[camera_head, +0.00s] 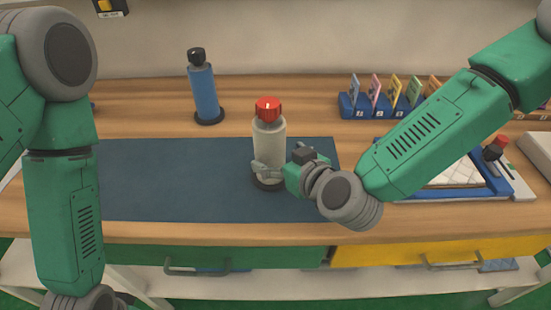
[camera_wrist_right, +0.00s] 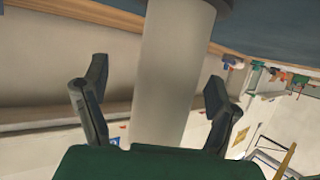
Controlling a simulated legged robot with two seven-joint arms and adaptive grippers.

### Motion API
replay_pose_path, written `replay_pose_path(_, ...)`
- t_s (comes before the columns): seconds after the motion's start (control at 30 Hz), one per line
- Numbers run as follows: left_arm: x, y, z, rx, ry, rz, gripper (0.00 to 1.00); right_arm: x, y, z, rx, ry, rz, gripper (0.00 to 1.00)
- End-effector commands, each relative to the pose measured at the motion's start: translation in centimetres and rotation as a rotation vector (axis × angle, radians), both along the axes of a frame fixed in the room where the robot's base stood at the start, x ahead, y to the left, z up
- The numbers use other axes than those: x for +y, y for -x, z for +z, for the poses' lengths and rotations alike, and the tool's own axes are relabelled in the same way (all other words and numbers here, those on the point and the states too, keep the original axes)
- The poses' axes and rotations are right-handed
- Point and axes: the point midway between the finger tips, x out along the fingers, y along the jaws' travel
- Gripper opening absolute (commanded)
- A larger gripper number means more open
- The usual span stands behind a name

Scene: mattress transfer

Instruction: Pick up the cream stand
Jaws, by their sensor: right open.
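The cream stand (camera_head: 269,140), an upright post with a red knob on top and a dark round base, stands on the blue mat (camera_head: 180,180). My right gripper (camera_head: 262,171) is at its lower part, coming from the right. In the right wrist view the cream post (camera_wrist_right: 172,70) rises between the two dark fingers of my right gripper (camera_wrist_right: 157,98), which are spread with gaps on both sides. Of my left arm, the wrist shows at the bottom left edge; its fingers are out of the picture.
A blue stand (camera_head: 203,92) with a black knob stands behind the mat. A blue rack (camera_head: 375,105) with several coloured cards is at the back right. A blue tray (camera_head: 506,180) with a white quilted pad lies partly behind my right arm. The mat's left side is clear.

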Motion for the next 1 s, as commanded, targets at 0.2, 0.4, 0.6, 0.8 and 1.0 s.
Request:
replay_pose_path(0.2,0.1,0.0,0.0,0.0,-0.001,0.001,0.75,1.4,-1.6,-0.8,0.0,0.003,0.002,0.8)
replay_pose_path(0.4,0.1,0.0,0.0,0.0,-0.001,0.001,0.75,1.0,-1.7,-0.8,0.0,-0.001,0.002,0.8)
replay_pose_path(0.6,0.0,0.0,0.0,0.0,-0.001,0.001,0.75,0.7,-1.7,-0.9,0.0,-0.004,0.002,0.17)
replay_pose_path(0.8,0.0,0.0,0.0,0.0,0.0,0.001,0.75,1.0,-1.8,-0.7,-0.003,-0.002,0.0,0.02)
replay_pose_path(1.0,0.0,0.0,0.0,0.0,-0.001,0.001,0.75,1.2,-1.8,-0.2,-0.004,-0.001,0.002,0.02)
